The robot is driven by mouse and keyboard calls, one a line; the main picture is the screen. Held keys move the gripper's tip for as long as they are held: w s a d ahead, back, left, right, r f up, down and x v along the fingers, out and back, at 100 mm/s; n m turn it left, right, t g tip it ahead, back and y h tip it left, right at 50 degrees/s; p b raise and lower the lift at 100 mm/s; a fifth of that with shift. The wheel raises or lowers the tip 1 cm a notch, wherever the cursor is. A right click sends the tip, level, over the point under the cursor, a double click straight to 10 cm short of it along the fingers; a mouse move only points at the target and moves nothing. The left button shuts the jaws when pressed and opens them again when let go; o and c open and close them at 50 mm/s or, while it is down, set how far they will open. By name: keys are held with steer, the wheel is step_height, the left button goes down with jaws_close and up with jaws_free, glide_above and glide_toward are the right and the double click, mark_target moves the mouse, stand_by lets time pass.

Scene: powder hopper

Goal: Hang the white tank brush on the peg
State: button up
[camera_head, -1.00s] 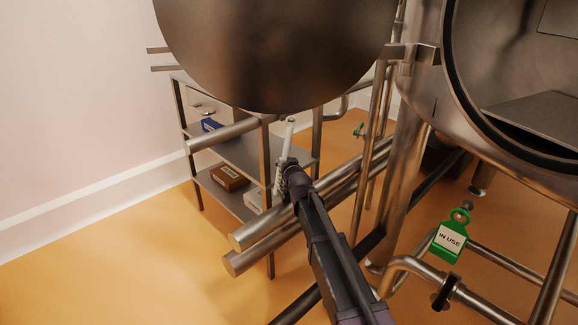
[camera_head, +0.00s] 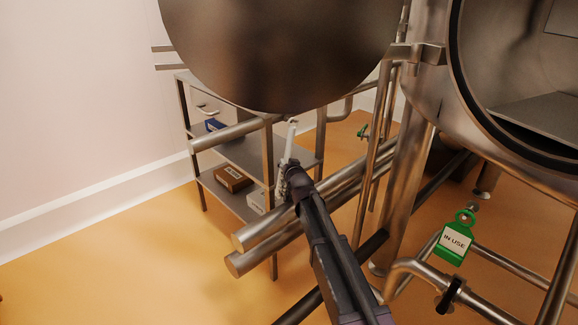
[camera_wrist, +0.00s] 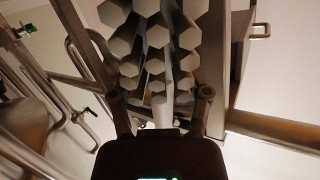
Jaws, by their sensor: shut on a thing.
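The white tank brush (camera_head: 290,138) shows in the head view as a thin pale shaft rising, slightly tilted, from my gripper (camera_head: 294,182). In the wrist view, pale hexagonal tufts of the brush (camera_wrist: 155,38) fill the upper middle, and a white shaft lies between the fingers of my gripper (camera_wrist: 163,98). My gripper is shut on the brush, in front of the shelf cart and beside the thick pipes. The arm and gripper hide part of the brush in the head view. I cannot make out the peg with certainty.
A steel shelf cart (camera_head: 240,150) with boxes stands behind my gripper. Thick steel pipes (camera_head: 262,230) run close below it. A large round steel door (camera_head: 280,50) hangs above. A green IN USE tag (camera_head: 454,240) is at right. Floor at left is clear.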

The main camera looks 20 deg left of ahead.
steer(key=o, duration=1.3)
